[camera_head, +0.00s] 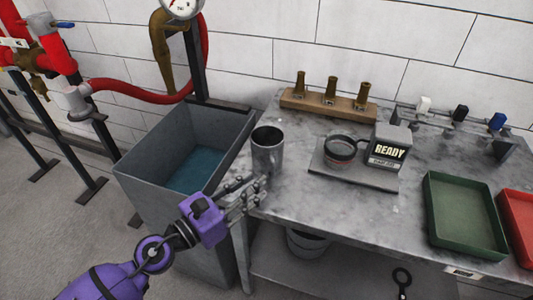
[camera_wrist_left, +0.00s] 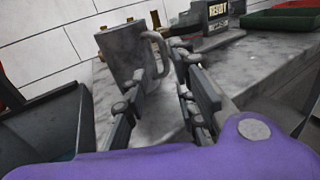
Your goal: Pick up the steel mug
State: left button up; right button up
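The steel mug (camera_head: 267,150) stands upright on the grey stone-topped bench (camera_head: 300,190), near the bench's left edge beside the tank. In the left wrist view the mug (camera_wrist_left: 124,52) shows its curved handle (camera_wrist_left: 160,48) on the side toward my fingers. My left gripper (camera_head: 253,186) is in front of the mug, low at its near side. In the wrist view its fingers (camera_wrist_left: 163,80) are spread apart, with the handle just beyond or between the tips; I cannot tell whether they touch it. My right gripper is in neither view.
A grey tank with water (camera_head: 150,165) stands left of the bench. Brass nozzles on a wooden block (camera_head: 328,107), a scale marked READY (camera_head: 390,150) and a green tray (camera_head: 464,215) stand on the bench. A red tray (camera_head: 520,220) is at the far right.

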aim_at(267, 161)
pick_arm(q)
jog(key=x, duration=0.2)
jog(key=p+x, duration=0.1)
jog(key=x, duration=0.1)
jog(key=shift+s+d+r, duration=0.1)
jog(key=shift+s+r, duration=0.05)
jog(key=shift+r, duration=0.25)
jog(key=shift+w+d+f, duration=0.15)
jog(key=shift+w+d, duration=0.05)
jog(key=shift+w, duration=0.15)
jog(key=c, duration=0.6)
grip_shut()
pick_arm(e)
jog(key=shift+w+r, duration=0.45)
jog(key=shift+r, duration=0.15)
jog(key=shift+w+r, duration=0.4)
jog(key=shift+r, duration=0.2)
